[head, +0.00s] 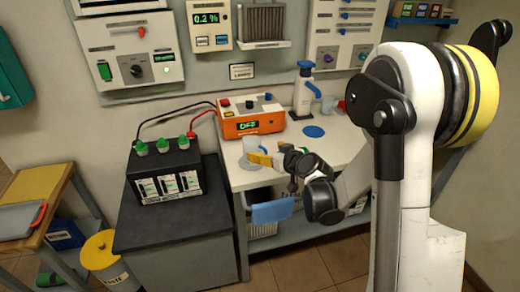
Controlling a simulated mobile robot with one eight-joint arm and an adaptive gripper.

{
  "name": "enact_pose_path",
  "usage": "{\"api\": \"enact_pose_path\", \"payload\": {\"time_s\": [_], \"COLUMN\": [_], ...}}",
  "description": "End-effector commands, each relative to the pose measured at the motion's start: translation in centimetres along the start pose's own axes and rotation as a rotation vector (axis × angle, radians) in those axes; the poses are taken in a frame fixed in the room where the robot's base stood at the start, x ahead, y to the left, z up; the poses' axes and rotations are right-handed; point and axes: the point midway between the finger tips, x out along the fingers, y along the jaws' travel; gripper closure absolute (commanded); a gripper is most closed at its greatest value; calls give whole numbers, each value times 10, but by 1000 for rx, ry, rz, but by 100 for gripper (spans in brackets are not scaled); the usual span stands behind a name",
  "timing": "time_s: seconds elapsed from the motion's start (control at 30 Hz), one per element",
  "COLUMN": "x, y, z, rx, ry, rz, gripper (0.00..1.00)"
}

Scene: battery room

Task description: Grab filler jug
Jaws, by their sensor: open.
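A small pale, translucent vessel (250,144), which looks like the filler jug, stands on the white bench top in front of the orange charger. My gripper (260,158) is open at its near side, with a yellow finger pad overlapping the vessel's lower part in the picture. I cannot tell whether the pads touch it or stand around it. Its lower part and any handle are partly hidden by the gripper.
The orange charger (250,117) reads OFF and has cables to a black battery (165,171) on a dark cabinet. A white dispenser (303,94) with blue top and spout stands behind a blue disc (313,131). A blue cloth-like piece (272,211) hangs at the bench front.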

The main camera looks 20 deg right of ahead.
Motion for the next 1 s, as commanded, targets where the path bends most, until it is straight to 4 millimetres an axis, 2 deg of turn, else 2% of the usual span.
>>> {"api": "enact_pose_path", "payload": {"time_s": [0.3, 0.53, 0.73, 0.83, 1.0], "x": [48, 68, 100, 106, 106], "y": [-1, -2, -3, -3, -2], "z": [3, 4, 6, 5, 3], "rx": [-1, 0, 0, 0, 0], "ry": [0, 0, 0, 0, -1], "rz": [-1, -2, -1, -1, 0], "gripper": [16, 16, 16, 16, 16]}}
